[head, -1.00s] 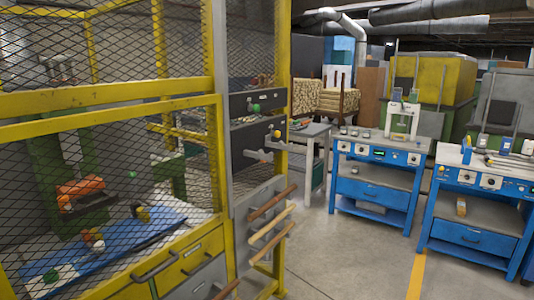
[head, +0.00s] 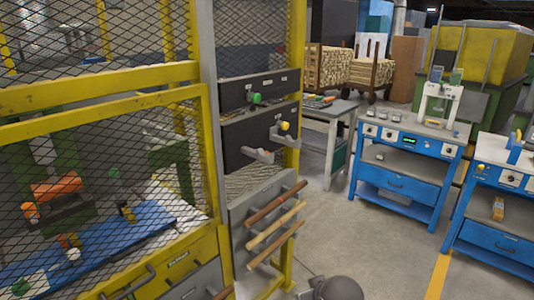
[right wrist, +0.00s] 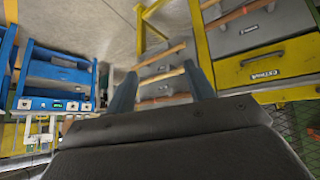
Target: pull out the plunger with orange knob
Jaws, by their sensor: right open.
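A dark control panel (head: 246,140) is set in the yellow-framed machine front in the head view. It carries a plunger with a yellow-orange knob (head: 284,126) near its right edge. A plunger with a green knob (head: 256,98) sits on the panel above. Whether the yellow-orange knob is the orange one I cannot tell for sure. My right gripper (right wrist: 160,68) is open and empty in the right wrist view, its two fingers pointing toward drawers and wooden bars. Neither knob can be made out in that view. My left gripper is not in view.
Grey levers (head: 258,155) stick out below the knobs. Wooden bars (head: 277,222) project from the lower front. A yellow mesh cage (head: 100,180) encloses a machine with orange parts at left. Blue workbenches (head: 400,160) stand at right. Floor between is clear.

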